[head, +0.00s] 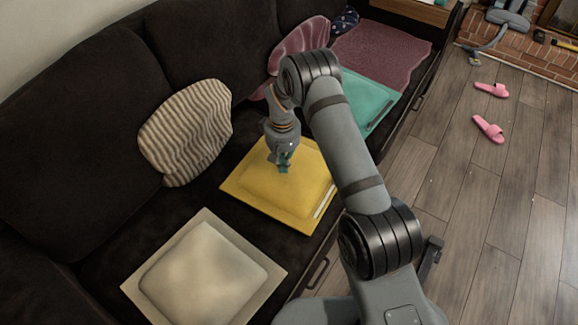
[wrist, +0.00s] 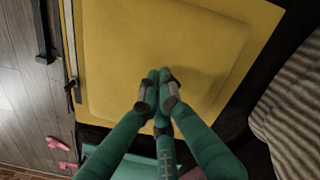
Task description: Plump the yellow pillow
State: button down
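The yellow pillow (head: 262,192) lies flat on the dark sofa seat, between a cream pillow and a teal one. It is a square cushion with a raised middle and a flat border. It fills much of the wrist view (wrist: 130,45). My gripper (head: 283,169) points down over the far part of the pillow's raised middle. In the wrist view its green fingertips (wrist: 158,75) are together with nothing between them. I cannot tell whether the tips touch the fabric.
A cream pillow (head: 205,275) lies in front and a teal one (head: 368,105) behind. A striped cushion (head: 187,133) leans on the sofa back (head: 70,130). A mauve cloth (head: 385,52) covers the far seat.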

jog(key=shift+f+b, duration=0.3)
jog(key=shift+f, duration=0.25)
jog(key=shift+r, duration=0.15)
jog(key=shift+w+d+r+p, duration=0.45)
jog(key=shift+w+d+r, duration=0.05)
jog(key=shift+w+r, duration=0.3)
jog(key=shift+w+d+r+p, duration=0.45)
jog(key=shift+w+r, duration=0.25)
jog(key=shift+w, duration=0.05)
jog(key=shift+f, duration=0.1)
jog(key=shift+f+b, duration=1.25)
jog(key=shift+f, duration=0.15)
jog(key=shift+w+d+r+p, duration=0.35)
jog(key=shift+w+d+r, duration=0.1)
jog(key=shift+w+r, duration=0.35)
jog(key=shift+w+d+r+p, duration=0.35)
jog(key=shift+w+d+r, duration=0.1)
jog(key=shift+w+r, duration=0.3)
